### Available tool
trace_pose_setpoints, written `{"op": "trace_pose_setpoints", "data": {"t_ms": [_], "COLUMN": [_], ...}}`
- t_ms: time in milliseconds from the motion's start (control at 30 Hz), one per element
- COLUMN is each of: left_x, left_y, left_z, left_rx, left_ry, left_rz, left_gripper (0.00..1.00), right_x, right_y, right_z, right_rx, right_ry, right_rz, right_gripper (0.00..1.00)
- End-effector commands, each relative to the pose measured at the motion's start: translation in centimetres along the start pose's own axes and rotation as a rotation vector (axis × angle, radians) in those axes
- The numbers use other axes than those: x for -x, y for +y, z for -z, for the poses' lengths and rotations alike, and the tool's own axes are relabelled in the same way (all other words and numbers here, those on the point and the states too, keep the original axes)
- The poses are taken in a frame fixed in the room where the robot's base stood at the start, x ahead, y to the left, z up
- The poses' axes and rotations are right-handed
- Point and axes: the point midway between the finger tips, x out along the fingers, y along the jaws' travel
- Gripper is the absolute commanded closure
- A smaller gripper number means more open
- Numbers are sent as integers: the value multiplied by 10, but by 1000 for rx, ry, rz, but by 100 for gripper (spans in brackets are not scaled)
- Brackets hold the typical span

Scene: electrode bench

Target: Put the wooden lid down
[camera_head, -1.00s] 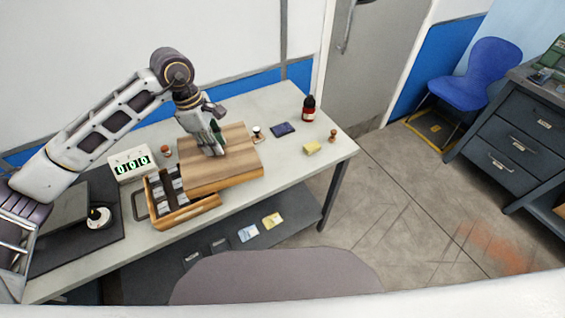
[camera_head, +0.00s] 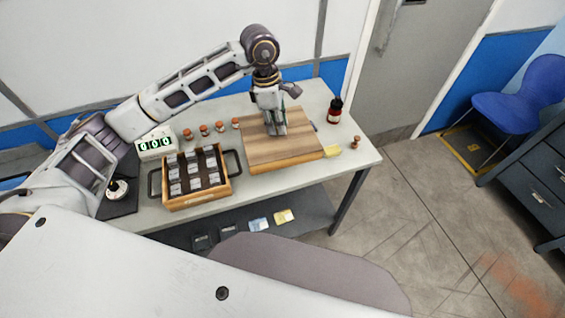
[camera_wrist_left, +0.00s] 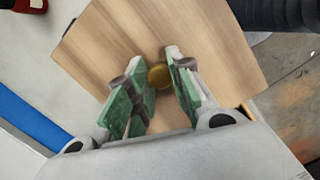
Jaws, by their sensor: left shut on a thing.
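The wooden lid (camera_head: 295,153) is a flat, pale brown board with an orange-brown front edge. It is over the right part of the table, to the right of the open wooden box (camera_head: 196,203). My left gripper (camera_head: 276,132) is above the lid, shut on its round brass knob (camera_wrist_left: 159,76). The left wrist view shows the green finger pads on either side of the knob, with the lid (camera_wrist_left: 118,42) spread beneath. I cannot tell whether the lid touches the table. My right gripper is not in view.
The box holds several grey blocks. Several small brown-capped jars (camera_head: 204,130) and a digital display (camera_head: 155,144) stand behind it. A yellow block (camera_head: 333,151) is close by the lid's right edge. A red bottle (camera_head: 335,111) and a wooden stamp-like piece (camera_head: 355,141) stand farther right.

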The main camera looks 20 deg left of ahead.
Motion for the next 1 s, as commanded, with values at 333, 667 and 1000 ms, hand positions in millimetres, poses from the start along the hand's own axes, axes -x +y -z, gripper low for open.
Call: {"op": "trace_pose_setpoints", "data": {"t_ms": [333, 667, 1000], "left_x": [0, -1, -35], "left_y": [0, 0, 0], "left_z": [-1, -1, 4], "left_rx": [48, 49, 49], "left_ry": [-1, -1, 0], "left_rz": [-8, -7, -5], "left_gripper": [100, 100, 100], "right_x": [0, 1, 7], "right_y": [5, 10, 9], "right_z": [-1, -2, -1], "right_rx": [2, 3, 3], "right_ry": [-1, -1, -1], "right_rz": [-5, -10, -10], "right_gripper": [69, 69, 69]}}
